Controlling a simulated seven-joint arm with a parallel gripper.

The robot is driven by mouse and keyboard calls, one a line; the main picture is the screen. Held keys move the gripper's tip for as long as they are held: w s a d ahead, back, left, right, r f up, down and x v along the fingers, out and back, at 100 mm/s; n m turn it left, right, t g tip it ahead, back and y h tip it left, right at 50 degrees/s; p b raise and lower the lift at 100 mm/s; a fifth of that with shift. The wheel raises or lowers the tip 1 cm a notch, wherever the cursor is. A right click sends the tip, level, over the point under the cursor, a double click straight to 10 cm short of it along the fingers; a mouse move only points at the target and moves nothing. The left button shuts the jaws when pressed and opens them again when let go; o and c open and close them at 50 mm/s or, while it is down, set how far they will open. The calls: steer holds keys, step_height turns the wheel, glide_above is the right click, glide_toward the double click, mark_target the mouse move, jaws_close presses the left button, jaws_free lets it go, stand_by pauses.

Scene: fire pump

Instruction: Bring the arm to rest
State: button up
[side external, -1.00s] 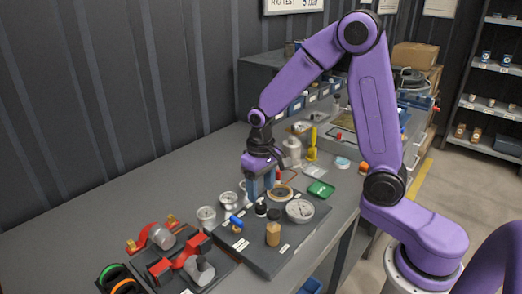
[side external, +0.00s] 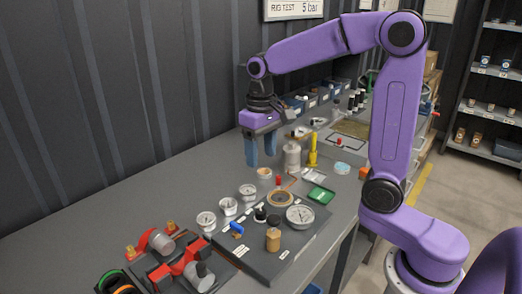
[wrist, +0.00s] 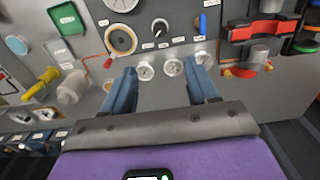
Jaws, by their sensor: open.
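My gripper (side external: 262,158) hangs open and empty above the bench, well clear of the gauge board (side external: 262,262). Its two blue fingers point down at the back of the board. In the wrist view my gripper (wrist: 162,88) shows its fingers spread apart, with small white gauges (wrist: 172,68) seen below and between them. My arm is raised and bent at the elbow. Nothing is held.
The board carries a large gauge (side external: 300,215), a brass fitting (side external: 273,240) and a blue lever (side external: 237,229). A red and black rig (side external: 180,262) lies at front left. The wall is behind.

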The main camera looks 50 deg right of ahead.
steer(key=shift+s, duration=0.1)
steer(key=s+a+f+n, duration=0.1)
steer(key=s+n, duration=0.5)
steer(key=s, duration=0.6)
steer(key=s+f+n, duration=0.4)
steer(key=s+n, duration=0.2)
steer(key=s, duration=0.6)
steer(key=shift+s+a+f+n, duration=0.25)
steer(key=shift+a+f+n, duration=0.05)
steer(key=shift+a+n, duration=0.1)
steer(key=shift+o, duration=0.3)
